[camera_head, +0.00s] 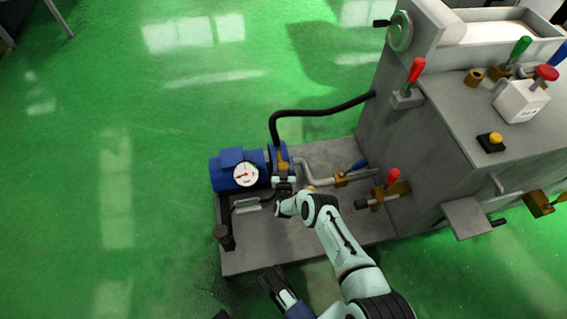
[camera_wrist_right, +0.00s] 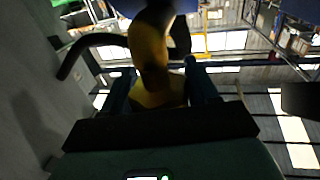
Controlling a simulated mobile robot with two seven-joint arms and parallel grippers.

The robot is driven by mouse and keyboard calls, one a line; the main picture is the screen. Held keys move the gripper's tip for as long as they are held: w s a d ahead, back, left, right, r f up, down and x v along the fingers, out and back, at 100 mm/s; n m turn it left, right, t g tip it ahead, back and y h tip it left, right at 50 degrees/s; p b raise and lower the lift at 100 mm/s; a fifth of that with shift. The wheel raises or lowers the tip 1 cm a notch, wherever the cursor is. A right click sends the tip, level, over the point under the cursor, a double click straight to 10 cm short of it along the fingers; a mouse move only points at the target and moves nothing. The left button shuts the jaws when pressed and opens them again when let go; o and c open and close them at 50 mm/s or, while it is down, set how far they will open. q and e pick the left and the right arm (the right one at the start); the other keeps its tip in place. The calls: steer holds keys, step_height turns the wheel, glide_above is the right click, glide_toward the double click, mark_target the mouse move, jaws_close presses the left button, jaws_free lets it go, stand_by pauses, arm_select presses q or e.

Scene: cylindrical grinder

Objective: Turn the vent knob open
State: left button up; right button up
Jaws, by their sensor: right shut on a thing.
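My right gripper (camera_head: 283,184) is at the blue pump (camera_head: 228,168), beside its brass-coloured part (camera_head: 283,160). In the right wrist view my right gripper (camera_wrist_right: 160,88) has its two dark fingers on either side of a yellow-brass piece (camera_wrist_right: 150,65), which I take to be the vent knob. It is shut on this piece. In the head view the knob is mostly hidden by the gripper. What looks like my left gripper (camera_head: 275,284) is dark, low in the picture and away from the pump; its jaw opening is unclear.
A round white gauge (camera_head: 245,174) sits on the pump. A black hose (camera_head: 325,111) runs from the pump to the grey machine (camera_head: 430,130). Valves with a blue handle (camera_head: 360,165) and a red handle (camera_head: 393,176) stand right of my right arm. Green floor lies clear at left.

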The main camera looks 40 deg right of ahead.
steer(key=shift+n+t+y, duration=0.6)
steer(key=shift+n+y, duration=0.1)
steer(key=shift+y, duration=0.2)
steer(key=shift+w+a+n+t+y, duration=0.1)
steer(key=shift+a+n+t+y, duration=0.05)
steer(key=shift+n+t+y, duration=0.8)
steer(key=n+y, duration=0.1)
steer(key=y, duration=0.1)
steer(key=n+y+b, duration=0.1)
steer(key=n+t+y, duration=0.1)
steer(key=y, duration=0.1)
steer(key=shift+a+f+y, duration=0.1)
steer(key=shift+a+y, duration=0.15)
steer(key=shift+y, duration=0.1)
steer(key=shift+a+n+y+b, duration=0.1)
steer(key=shift+n+y+b, duration=0.25)
steer(key=shift+n+y, duration=0.65)
arm_select(q)
steer(key=shift+s+a+f+g, duration=0.1)
steer(key=shift+s+f+g, duration=0.25)
steer(key=shift+s, duration=0.45)
steer(key=shift+s+a+f+g, duration=0.15)
steer(key=shift+s+f, duration=0.25)
steer(key=shift+s, duration=0.35)
arm_select(e)
steer(key=shift+a+n+y, duration=0.2)
steer(key=shift+n+y, duration=0.65)
steer(key=shift+y, duration=0.85)
